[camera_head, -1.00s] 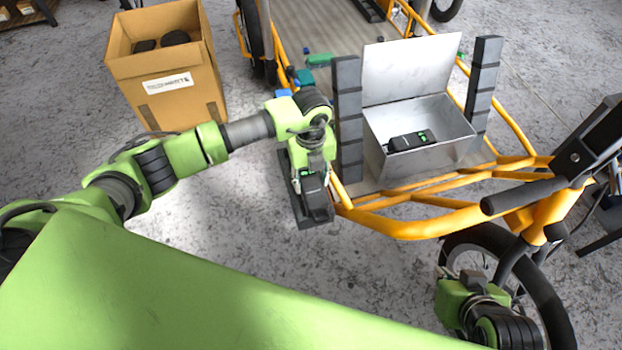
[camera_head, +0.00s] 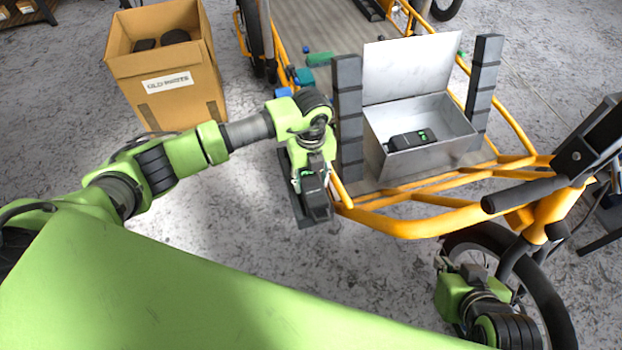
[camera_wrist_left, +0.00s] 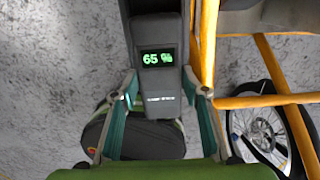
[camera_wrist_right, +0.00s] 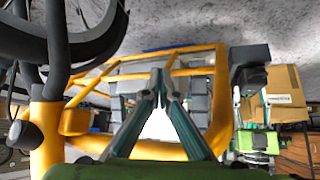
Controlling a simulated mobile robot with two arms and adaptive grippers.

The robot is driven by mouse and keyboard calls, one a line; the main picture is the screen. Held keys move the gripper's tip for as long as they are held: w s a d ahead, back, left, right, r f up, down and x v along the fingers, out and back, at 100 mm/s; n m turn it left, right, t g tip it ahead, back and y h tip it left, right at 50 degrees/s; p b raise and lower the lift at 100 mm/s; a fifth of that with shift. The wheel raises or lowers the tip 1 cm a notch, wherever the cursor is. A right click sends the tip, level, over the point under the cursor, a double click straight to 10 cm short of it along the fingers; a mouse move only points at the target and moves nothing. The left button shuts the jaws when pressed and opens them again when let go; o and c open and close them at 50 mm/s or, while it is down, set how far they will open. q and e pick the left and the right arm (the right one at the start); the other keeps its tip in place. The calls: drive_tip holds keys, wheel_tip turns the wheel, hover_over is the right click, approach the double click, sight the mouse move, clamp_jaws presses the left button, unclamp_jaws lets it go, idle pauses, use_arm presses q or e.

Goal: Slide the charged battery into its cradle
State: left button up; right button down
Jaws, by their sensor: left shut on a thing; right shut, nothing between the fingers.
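My left gripper (camera_head: 311,172) is shut on a black battery (camera_head: 316,202), beside the cargo bike's near left corner. In the left wrist view the gripper's fingers (camera_wrist_left: 162,90) stand either side of the battery (camera_wrist_left: 158,103), beside a green "65 %" display (camera_wrist_left: 157,58). A dark, long channel-like piece (camera_head: 284,170) lies along the battery; I cannot tell whether it is the cradle or how the battery sits against it. Another black battery (camera_head: 404,141) with green lights lies in the open metal box (camera_head: 440,153). My right gripper (camera_head: 452,262) is shut and empty near the front wheel; its fingertips (camera_wrist_right: 160,75) meet.
The orange bike frame (camera_head: 425,228) and grey stacked posts (camera_head: 348,120) (camera_head: 483,85) bound the metal box. A handlebar grip (camera_head: 520,196) juts in at right. A cardboard box (camera_head: 180,95) with dark items stands at back left. Floor between is clear.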

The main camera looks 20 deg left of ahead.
use_arm(q)
drive_tip(key=shift+f, duration=0.2)
use_arm(e)
drive_tip(key=shift+w+a+r+t, duration=0.15)
drive_tip(key=shift+w+r, duration=0.1)
drive_tip(key=shift+w, duration=0.15)
drive_tip(key=shift+w+a+r+t, duration=0.1)
drive_tip(key=shift+w+r+t, duration=0.1)
drive_tip(key=shift+w, duration=0.15)
drive_tip(key=shift+w+a+r, duration=0.1)
drive_tip(key=shift+w+r, duration=0.1)
use_arm(q)
drive_tip(key=shift+f, duration=0.15)
use_arm(e)
drive_tip(key=shift+w+r+t, duration=0.15)
drive_tip(key=shift+w+t, duration=0.1)
use_arm(q)
drive_tip(key=o, duration=1.3)
use_arm(e)
drive_tip(key=shift+a, duration=0.1)
use_arm(q)
wheel_tip(320, 180, up, 12)
